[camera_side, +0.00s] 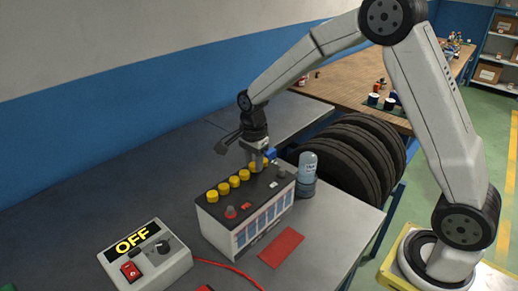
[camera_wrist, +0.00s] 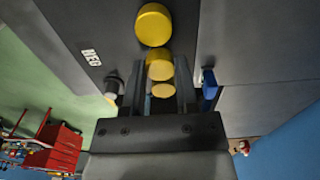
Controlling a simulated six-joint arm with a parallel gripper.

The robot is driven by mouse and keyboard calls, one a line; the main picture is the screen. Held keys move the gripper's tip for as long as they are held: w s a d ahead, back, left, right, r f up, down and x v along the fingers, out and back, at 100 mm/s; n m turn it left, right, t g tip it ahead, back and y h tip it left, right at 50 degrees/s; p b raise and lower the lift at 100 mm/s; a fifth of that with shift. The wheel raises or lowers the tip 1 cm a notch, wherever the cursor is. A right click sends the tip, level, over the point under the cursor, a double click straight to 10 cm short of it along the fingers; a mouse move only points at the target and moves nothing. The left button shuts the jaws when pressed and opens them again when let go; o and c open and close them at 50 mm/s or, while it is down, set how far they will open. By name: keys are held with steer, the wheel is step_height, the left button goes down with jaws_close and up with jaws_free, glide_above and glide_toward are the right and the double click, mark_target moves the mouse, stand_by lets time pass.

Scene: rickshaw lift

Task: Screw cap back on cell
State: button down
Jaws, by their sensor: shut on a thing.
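The battery (camera_side: 245,216), a pale case with a black top, stands on the grey bench. A row of several yellow caps (camera_side: 223,188) runs along its back edge. My gripper (camera_side: 262,165) points down at the far end of that row, shut on a yellow cap. In the wrist view, a yellow cap (camera_wrist: 160,66) shows between the fingers of my gripper (camera_wrist: 160,82), with a smaller yellow disc (camera_wrist: 163,90) below it in the picture. Another cap (camera_wrist: 153,25) is clear of the fingers. The cell opening and the held cap's thread are hidden.
A grey post (camera_wrist: 112,88) and a blue block (camera_wrist: 208,86) flank the fingers. A blue bottle (camera_side: 307,170) stands right of the battery. A red flat piece (camera_side: 281,247) lies in front. A box reading OFF (camera_side: 145,258) is front left, with a red cable.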

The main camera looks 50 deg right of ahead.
steer(key=m, duration=0.6)
stand_by(0.3)
steer(key=c, duration=0.7)
jaws_free()
steer(key=shift+c, duration=0.2)
steer(key=n, duration=1.2)
